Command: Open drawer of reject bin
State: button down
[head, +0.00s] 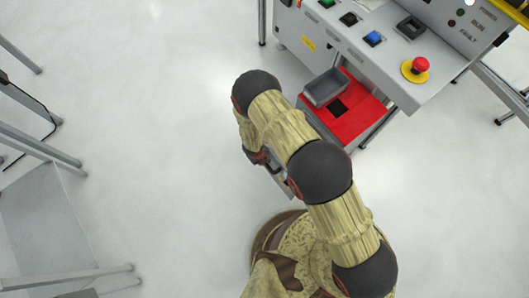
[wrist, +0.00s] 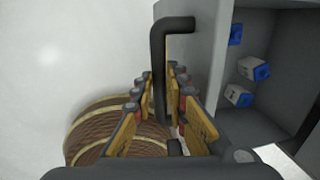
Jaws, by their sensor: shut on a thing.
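The reject bin, a box with a red top (head: 362,123), stands under the control panel in the head view, partly behind my arm. In the wrist view the drawer (wrist: 190,70) is a grey front with a bent black handle (wrist: 157,50). My gripper (wrist: 164,88) has its yellow fingers on both sides of the handle's bar and is shut on it. Behind the front the drawer's hollow shows, with blue and white cubes (wrist: 253,68) inside, so the drawer stands at least partly open. In the head view my arm hides most of the drawer and handle.
A grey tray (head: 326,87) sits on the bin's red top. The control panel (head: 395,50) with a red stop button (head: 420,65) overhangs the bin. Metal frame legs (head: 40,145) stand at the left. The floor (head: 170,130) left of my arm is clear.

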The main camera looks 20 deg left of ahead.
jog(key=c, duration=1.8)
grip_release()
jog(key=shift+o, duration=0.2)
notch_tip(320, 180, up, 12)
jog(key=s+a, duration=0.1)
jog(key=shift+s+a, duration=0.15)
jog(key=shift+s, duration=0.2)
jog(key=shift+f, duration=0.15)
